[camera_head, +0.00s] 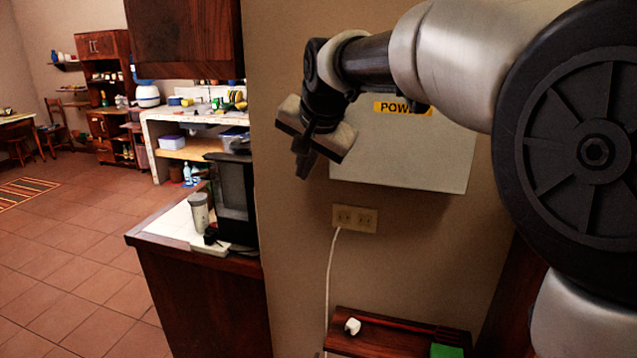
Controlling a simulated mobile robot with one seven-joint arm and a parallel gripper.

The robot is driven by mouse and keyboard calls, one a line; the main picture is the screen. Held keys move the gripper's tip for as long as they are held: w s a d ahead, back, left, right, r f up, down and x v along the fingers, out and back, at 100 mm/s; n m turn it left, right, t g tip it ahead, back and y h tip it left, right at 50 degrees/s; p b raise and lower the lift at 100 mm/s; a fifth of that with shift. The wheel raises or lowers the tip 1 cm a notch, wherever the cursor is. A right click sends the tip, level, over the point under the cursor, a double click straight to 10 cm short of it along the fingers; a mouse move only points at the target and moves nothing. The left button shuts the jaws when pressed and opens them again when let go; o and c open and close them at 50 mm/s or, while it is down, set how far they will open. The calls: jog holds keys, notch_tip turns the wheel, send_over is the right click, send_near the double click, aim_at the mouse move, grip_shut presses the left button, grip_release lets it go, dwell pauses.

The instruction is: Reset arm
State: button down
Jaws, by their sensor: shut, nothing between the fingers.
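My arm reaches in from the right side of the picture, its large black joint close to the camera. My gripper (304,165) hangs at the arm's end, in front of the beige wall and the left part of a grey power box (420,155). It points downward and is shut, with nothing held. The arm covers the upper right of the box.
A wooden counter (158,238) with a black appliance (233,200) and a grey cup (199,212) stands left. A wall socket (355,219) with a white cord is below the box. A small wooden shelf (385,340) is low. Tiled floor (85,255) lies open at left.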

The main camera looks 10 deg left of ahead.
jog(key=s+d+n+h, duration=0.2)
jog(key=s+d, duration=1.2)
jog(key=d, duration=0.1)
jog(key=s+d+f+n, duration=0.1)
jog(key=s+d+f, duration=0.4)
jog(key=s, duration=0.2)
jog(key=s+d+f+g+h, duration=0.1)
jog(key=s+d+f, duration=0.4)
jog(key=s, duration=0.3)
jog(key=shift+s+f+n, duration=0.15)
jog(key=shift+s+n, duration=0.15)
jog(key=shift+n, duration=0.1)
jog(key=shift+d, duration=0.1)
